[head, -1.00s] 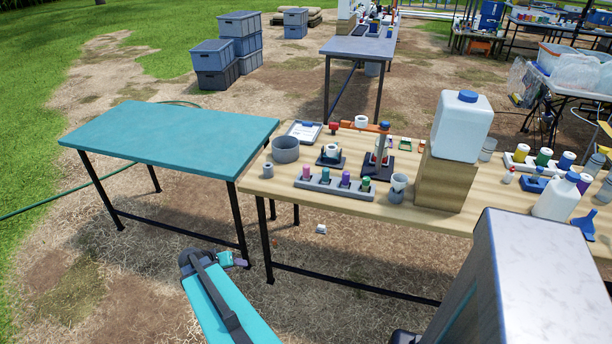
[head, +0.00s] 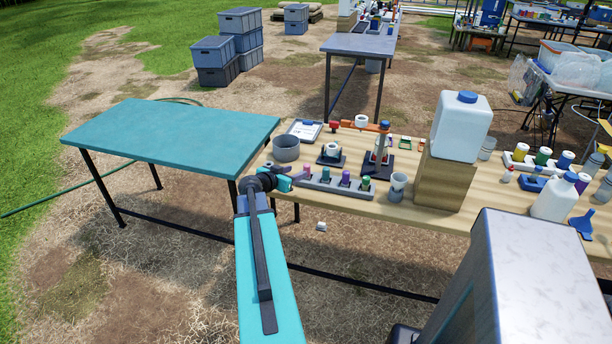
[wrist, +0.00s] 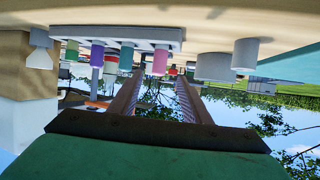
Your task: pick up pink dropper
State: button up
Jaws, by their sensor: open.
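The pink dropper (head: 306,169) stands upright at the left end of a grey rack (head: 335,187) on the wooden table. Teal, purple and green-topped droppers stand along the same rack. My gripper (head: 299,175) is open at the table's front left, close to the pink dropper. In the wrist view, which looks upside down, the pink dropper (wrist: 160,62) shows beyond the open fingers of my gripper (wrist: 156,92), between their lines. Nothing is visible between the fingers. The head view does not show clearly how far the fingertips are from it.
A grey round container (head: 286,148) stands behind the rack's left end, and a grey cup (head: 397,187) is at its right. A large white jug (head: 461,125) on a wooden block stands farther right. The teal table (head: 170,135) at left is bare.

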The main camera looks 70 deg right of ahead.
aim_at(305, 169)
jog(key=shift+p+x, duration=1.25)
jog(key=shift+x, duration=2.55)
jog(key=shift+s+d+f, duration=0.15)
jog(key=shift+d+f, duration=0.15)
jog(key=shift+d, duration=0.1)
jog(key=shift+d, duration=0.1)
jog(key=shift+p+x, duration=1.65)
jog(key=shift+x, duration=0.85)
jog(key=shift+f, duration=0.2)
grip_shut()
